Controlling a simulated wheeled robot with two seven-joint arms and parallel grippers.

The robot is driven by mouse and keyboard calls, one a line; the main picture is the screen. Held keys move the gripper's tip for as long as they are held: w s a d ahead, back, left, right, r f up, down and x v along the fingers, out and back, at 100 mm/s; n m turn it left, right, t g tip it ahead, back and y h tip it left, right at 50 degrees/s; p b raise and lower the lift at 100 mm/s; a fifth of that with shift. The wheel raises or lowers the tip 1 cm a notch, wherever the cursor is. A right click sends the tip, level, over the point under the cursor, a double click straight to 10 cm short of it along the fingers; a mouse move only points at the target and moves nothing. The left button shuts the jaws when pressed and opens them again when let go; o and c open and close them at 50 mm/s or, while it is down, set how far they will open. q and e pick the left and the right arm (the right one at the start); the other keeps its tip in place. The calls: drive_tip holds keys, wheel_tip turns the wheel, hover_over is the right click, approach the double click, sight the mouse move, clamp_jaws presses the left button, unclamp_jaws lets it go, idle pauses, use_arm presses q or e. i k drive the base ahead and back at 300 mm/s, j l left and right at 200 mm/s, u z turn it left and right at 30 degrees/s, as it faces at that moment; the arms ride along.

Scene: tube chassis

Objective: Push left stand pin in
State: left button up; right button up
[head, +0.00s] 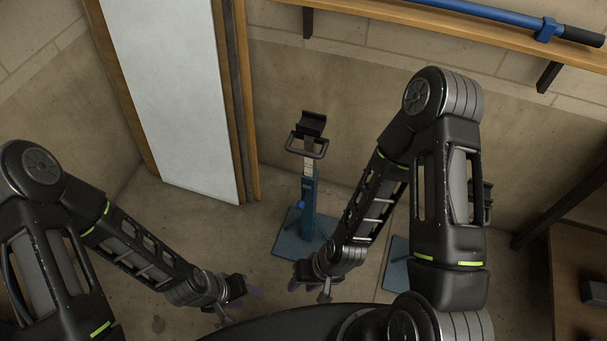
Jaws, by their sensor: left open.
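The left stand (309,205) is a blue upright post on a flat blue base plate, with a black cradle (311,125) and a dark looped handle at its top. A small bright blue part sticks out low on the post's left side; I cannot tell whether it is the pin. My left gripper (240,301) is open, low in front of the stand and to its left, apart from it. My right gripper (309,287) is low, in front of the base plate as seen here; its fingers are too small and dark to read.
A second stand, with its blue base (396,268), is mostly hidden behind my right arm. A white panel (175,90) in a wooden frame leans at the back left. A wooden shelf (400,14) holds a blue tube (490,16). A wooden bench (578,270) stands at the right.

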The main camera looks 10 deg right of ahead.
sight(300, 206)
drive_tip(key=k+l+u, duration=0.15)
drive_tip(key=l+u, duration=0.15)
drive_tip(key=u, duration=0.15)
drive_tip(key=k+l+u, duration=0.2)
drive_tip(key=u, duration=0.25)
drive_tip(key=k+l+u, duration=0.15)
drive_tip(key=u, duration=0.3)
drive_tip(key=k, duration=0.1)
